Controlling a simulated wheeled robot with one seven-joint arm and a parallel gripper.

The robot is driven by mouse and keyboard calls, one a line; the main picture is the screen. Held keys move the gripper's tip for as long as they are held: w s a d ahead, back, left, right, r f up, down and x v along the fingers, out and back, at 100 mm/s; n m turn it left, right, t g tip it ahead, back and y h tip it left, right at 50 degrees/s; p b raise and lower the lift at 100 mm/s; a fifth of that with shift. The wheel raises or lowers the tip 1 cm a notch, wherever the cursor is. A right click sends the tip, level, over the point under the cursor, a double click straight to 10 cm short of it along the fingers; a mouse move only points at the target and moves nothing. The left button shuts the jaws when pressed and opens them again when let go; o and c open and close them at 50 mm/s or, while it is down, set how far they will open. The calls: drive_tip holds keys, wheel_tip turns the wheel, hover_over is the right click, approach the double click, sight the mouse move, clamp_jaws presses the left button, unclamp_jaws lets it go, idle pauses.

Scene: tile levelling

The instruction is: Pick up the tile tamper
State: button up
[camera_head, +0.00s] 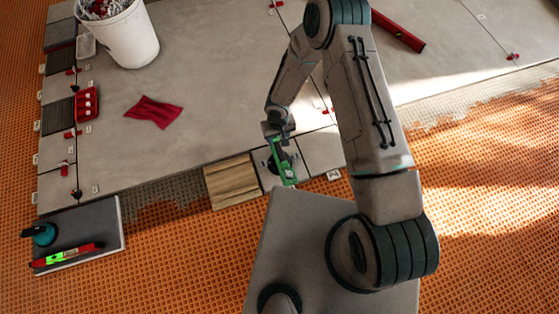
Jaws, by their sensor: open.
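What looks like the tile tamper (284,168) is a bright green tool with a dark round part beside and below it. It is on a light tile near the front edge of the tiled area, just right of a wood-look tile. My gripper (278,139) is open, directly over the upper end of the green tool. The gripper's fingers are small and dark here and partly overlap the tool. I cannot tell whether they touch it or are around it.
A white bucket (125,38), red cloth (153,112) and red tray (87,104) lie left. A grey slab (100,232) at lower left bears a teal tool (41,234) and red level (66,258). A red bar (398,27) lies upper right. Small red clips mark tile joints.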

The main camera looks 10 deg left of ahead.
sight(279, 150)
wheel_tip(279, 150, down, 8)
drive_tip(key=shift+r+b, duration=0.1)
drive_tip(key=shift+b, duration=0.9)
drive_tip(key=shift+w+d+f+b, duration=0.15)
drive_tip(key=shift+f+b, duration=0.95)
drive_tip(key=shift+f, duration=1.5)
drive_tip(key=shift+f+b, duration=0.25)
drive_tip(key=shift+b, duration=0.2)
drive_tip(key=shift+c, duration=0.4)
drive_tip(key=shift+r, duration=0.1)
clamp_jaws()
